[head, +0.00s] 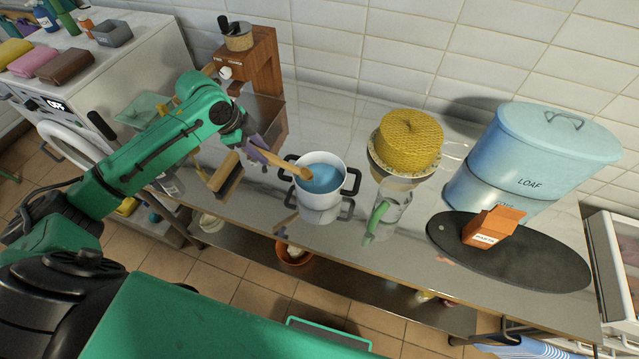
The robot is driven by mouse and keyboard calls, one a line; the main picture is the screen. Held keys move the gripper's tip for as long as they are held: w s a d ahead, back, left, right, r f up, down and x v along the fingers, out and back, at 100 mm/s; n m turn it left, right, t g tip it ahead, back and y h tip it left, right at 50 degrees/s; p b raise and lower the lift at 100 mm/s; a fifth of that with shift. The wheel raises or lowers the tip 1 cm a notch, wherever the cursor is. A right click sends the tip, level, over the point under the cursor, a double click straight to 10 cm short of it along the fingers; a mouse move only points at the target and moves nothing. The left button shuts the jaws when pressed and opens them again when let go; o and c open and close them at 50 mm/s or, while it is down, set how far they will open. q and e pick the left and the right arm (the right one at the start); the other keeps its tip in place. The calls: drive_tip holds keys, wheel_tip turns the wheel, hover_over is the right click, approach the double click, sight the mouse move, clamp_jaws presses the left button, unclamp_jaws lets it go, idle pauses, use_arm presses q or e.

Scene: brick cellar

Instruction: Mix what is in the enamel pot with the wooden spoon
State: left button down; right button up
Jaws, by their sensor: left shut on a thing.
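The white enamel pot (318,198) with dark handles stands on the shiny metal counter, and blue contents (322,178) show inside it. My left gripper (252,147) is to the left of the pot and above the counter, shut on the wooden spoon (278,162). The spoon slants down to the right, and its head end is over the pot's left rim, at or in the blue contents. I cannot tell how deep it reaches. My right gripper is not in view.
Further right are a dark oval board (540,262) with an orange box (492,228) and a blue bread bin (540,150). A wooden grinder (262,62) stands behind my gripper.

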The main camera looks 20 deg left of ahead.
use_arm(q)
drive_tip(key=shift+s+a+r, duration=0.3)
drive_tip(key=shift+a+r, duration=0.3)
drive_tip(key=shift+r, duration=0.15)
drive_tip(key=shift+s+a+r, duration=0.3)
drive_tip(key=shift+a+r, duration=0.3)
drive_tip(key=shift+r, duration=0.1)
drive_tip(key=shift+s+a+r, duration=0.3)
drive_tip(key=shift+a+r, duration=0.3)
drive_tip(key=shift+r, duration=0.15)
drive_tip(key=shift+r, duration=0.1)
drive_tip(key=shift+r, duration=1.95)
